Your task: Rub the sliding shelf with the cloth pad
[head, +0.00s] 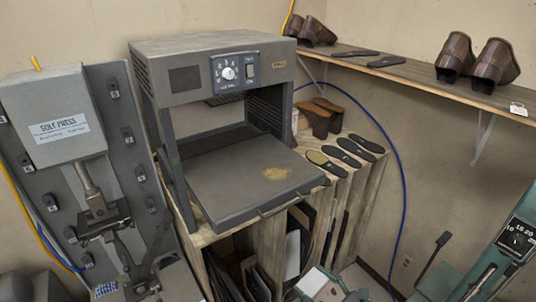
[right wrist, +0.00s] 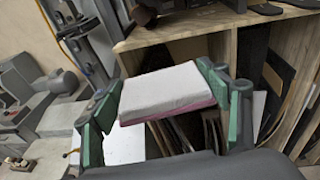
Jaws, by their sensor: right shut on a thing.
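The sliding shelf (head: 235,180) is a flat dark grey tray pulled out from the grey oven-like machine (head: 200,75), with a front handle. A yellow-brown stain (head: 276,173) lies on its right part. The cloth pad (right wrist: 162,92) is a white block with a pink lower edge. My right gripper (right wrist: 160,88) is shut on it, with a green finger at each side. In the head view the pad (head: 312,281) and the right gripper (head: 328,283) are at the bottom edge, below and apart from the shelf, and partly cut off. My left gripper is not in view.
The sole press (head: 65,125) stands at the left. Dark soles (head: 350,150) and brown boots (head: 322,117) lie on the wooden rack (head: 270,235) right of the shelf. A wall shelf (head: 430,80) holds more shoes. A teal machine (head: 490,260) stands at lower right.

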